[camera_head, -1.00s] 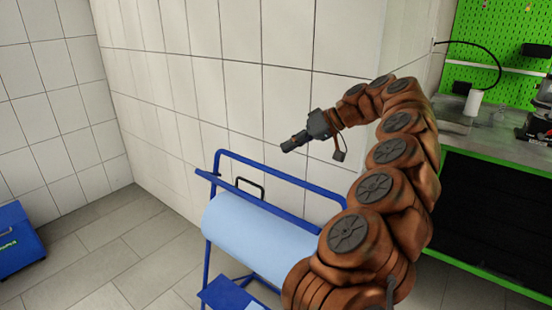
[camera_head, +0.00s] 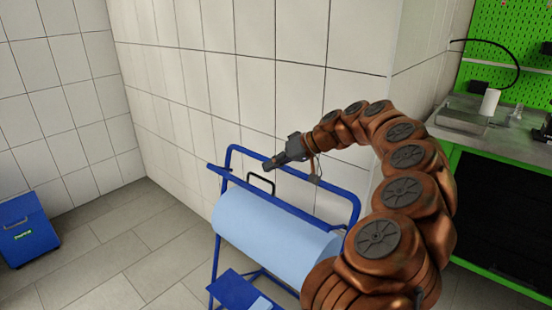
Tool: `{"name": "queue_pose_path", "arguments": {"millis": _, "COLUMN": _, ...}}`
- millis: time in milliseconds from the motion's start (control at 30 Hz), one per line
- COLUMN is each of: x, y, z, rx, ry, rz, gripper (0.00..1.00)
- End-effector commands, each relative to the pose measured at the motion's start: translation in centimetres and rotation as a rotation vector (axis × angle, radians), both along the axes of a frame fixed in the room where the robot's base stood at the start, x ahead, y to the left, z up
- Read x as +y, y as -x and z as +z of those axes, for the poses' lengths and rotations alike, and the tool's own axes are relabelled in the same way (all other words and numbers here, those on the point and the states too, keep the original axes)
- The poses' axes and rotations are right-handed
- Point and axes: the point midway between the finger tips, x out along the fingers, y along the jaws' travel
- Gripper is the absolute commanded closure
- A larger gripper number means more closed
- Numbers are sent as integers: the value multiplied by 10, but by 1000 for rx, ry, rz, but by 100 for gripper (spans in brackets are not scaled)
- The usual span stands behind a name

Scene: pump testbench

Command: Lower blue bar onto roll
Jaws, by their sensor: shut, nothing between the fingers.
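A light blue roll (camera_head: 275,228) lies across a blue metal stand. A thin blue bar (camera_head: 233,179) runs along the roll's upper back edge, raised at its left end, with a small black handle (camera_head: 262,177) standing up from it. Whether the bar touches the roll is hard to tell. My gripper (camera_head: 267,166) is shut and empty, pointing left and down. In the picture its tip is just above the black handle and in front of the stand's rear frame. A gap to the handle cannot be judged exactly.
The stand's rear frame (camera_head: 335,187) rises behind the bar, close to the tiled wall. A blue box (camera_head: 27,232) sits on the floor at left. A workbench (camera_head: 510,140) with a green pegboard is at right. Floor left of the stand is free.

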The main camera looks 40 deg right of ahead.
Motion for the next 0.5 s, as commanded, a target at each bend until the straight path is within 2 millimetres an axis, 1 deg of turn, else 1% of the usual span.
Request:
{"name": "queue_pose_path", "arguments": {"millis": 200, "x": 7, "y": 2, "z": -10, "rx": 2, "ry": -2, "rz": 5, "gripper": 100}}
{"name": "queue_pose_path", "arguments": {"millis": 500, "x": 8, "y": 2, "z": -12, "rx": 1, "ry": 0, "rz": 2, "gripper": 100}}
